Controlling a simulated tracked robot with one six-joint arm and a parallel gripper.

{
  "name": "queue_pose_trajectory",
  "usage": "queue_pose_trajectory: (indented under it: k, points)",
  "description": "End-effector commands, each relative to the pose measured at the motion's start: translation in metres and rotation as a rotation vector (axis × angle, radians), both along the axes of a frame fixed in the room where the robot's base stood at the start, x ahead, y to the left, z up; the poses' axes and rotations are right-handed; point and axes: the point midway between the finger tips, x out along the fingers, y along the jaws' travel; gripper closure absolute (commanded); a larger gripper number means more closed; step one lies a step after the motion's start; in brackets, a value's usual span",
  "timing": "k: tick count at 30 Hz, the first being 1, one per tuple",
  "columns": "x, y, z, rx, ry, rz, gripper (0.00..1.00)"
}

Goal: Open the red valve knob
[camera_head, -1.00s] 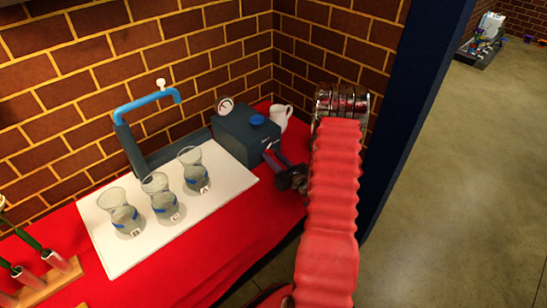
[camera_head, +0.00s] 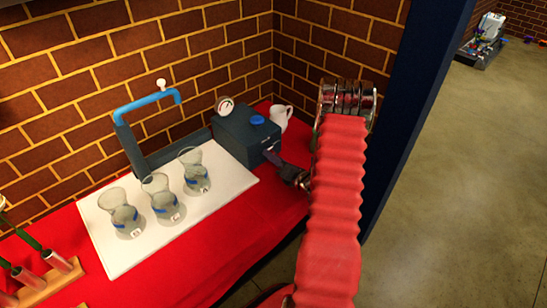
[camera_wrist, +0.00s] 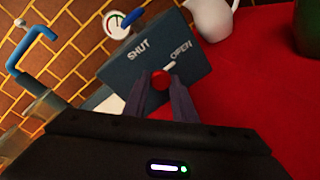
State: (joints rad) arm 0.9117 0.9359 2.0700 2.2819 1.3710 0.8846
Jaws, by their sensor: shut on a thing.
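The red valve knob (camera_wrist: 160,78) is on the front face of the dark grey box (camera_wrist: 130,68). In the wrist view the box face carries the words SHUT and OPEN, and a white pointer beside the knob lies close to the word OPEN. My gripper (camera_wrist: 162,84) is closed around the knob, one finger on each side. In the head view my gripper (camera_head: 272,157) meets the front of the box (camera_head: 232,140), and the knob is hidden behind the fingers.
A blue knob (camera_head: 257,120) and a round gauge (camera_head: 225,106) are on top of the box. A white jug (camera_head: 281,116) stands behind it. Several glass vases (camera_head: 162,199) stand on a white board (camera_head: 125,262) under a blue spout (camera_head: 150,101). A brick wall is close behind.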

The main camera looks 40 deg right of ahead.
Motion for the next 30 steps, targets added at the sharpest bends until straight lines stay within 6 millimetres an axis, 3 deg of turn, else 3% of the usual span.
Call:
queue_pose_trajectory:
  k: [13,14,15,21,30]
  points:
    - [-0.0018,-0.0056,-0.001,0.016,0.004,-0.014,0.98]
    - [-0.0018,-0.0057,-0.0011,0.016,0.004,-0.014,0.74]
    - [-0.0018,-0.0055,-0.001,0.015,0.003,-0.013,0.71]
    - [-0.0011,-0.0033,-0.0006,0.014,0.003,-0.008,0.58]
    - [-0.0021,-0.0018,-0.0003,0.015,0.002,-0.004,0.58]
